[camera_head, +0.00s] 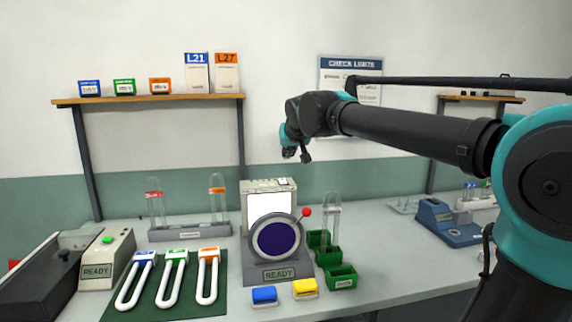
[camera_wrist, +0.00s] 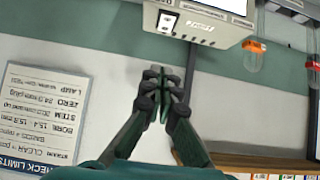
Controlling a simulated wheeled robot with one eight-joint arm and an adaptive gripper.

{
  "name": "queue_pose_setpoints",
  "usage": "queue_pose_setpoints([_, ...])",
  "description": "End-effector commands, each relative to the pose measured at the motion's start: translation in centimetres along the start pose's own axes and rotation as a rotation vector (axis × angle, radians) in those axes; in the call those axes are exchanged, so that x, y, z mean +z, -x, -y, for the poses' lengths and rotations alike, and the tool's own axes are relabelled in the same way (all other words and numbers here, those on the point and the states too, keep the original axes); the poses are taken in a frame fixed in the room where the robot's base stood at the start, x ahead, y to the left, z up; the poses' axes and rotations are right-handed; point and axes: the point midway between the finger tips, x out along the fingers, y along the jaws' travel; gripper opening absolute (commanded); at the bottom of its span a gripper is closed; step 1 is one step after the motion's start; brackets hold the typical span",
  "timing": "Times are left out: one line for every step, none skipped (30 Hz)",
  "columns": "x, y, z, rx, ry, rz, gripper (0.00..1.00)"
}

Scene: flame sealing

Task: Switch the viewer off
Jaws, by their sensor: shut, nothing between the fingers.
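The viewer (camera_head: 283,238) stands on the bench in the head view, with a bright white panel at the back and a round dark purple window in a grey ring in front. A red ball knob sits at the ring's upper right, and the base plate reads READY. In the upside-down wrist view, the viewer's pale top housing (camera_wrist: 222,33) shows a small switch-like part, a label and a row of dark dots. My gripper (camera_head: 290,152) is above and behind the viewer, apart from it. In the wrist view my gripper (camera_wrist: 160,76) is shut and empty.
Three U-tubes lie on a green mat (camera_head: 218,297) at left. Green bins (camera_head: 342,277) and a glass tube stand close at the viewer's right. Blue (camera_head: 264,296) and yellow (camera_head: 305,288) blocks lie in front. A wall shelf (camera_head: 150,99) is at upper left.

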Motion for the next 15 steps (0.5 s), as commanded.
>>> queue_pose_setpoints([0.0,-0.7,0.0,0.000,0.000,0.000,0.00])
queue_pose_setpoints([0.0,-1.2,0.0,0.001,0.000,0.000,0.00])
queue_pose_setpoints([0.0,-1.9,0.0,0.001,-0.001,0.000,0.00])
queue_pose_setpoints([0.0,-2.5,0.0,0.001,-0.001,0.000,0.00])
queue_pose_setpoints([0.0,-3.0,0.0,0.001,-0.001,0.000,0.00])
queue_pose_setpoints([0.0,-3.9,0.0,0.001,-0.001,0.000,0.00])
queue_pose_setpoints([0.0,-4.5,0.0,0.001,-0.001,0.000,0.00])
queue_pose_setpoints([0.0,-5.1,0.0,0.001,-0.001,0.000,0.00])
queue_pose_setpoints([0.0,-5.9,0.0,0.001,-0.001,0.000,0.00])
queue_pose_setpoints([0.0,-6.5,0.0,0.001,-0.001,0.000,0.00])
queue_pose_setpoints([0.0,-7.1,-0.1,0.001,-0.001,0.000,0.00])
queue_pose_setpoints([0.0,-7.8,-0.1,0.001,-0.001,0.000,0.00])
queue_pose_setpoints([0.0,-8.4,-0.1,0.001,-0.001,0.000,0.00])
queue_pose_setpoints([0.0,-8.9,-0.1,0.001,-0.001,0.000,0.00])
queue_pose_setpoints([0.2,-9.5,-0.1,0.001,-0.001,0.000,0.00])
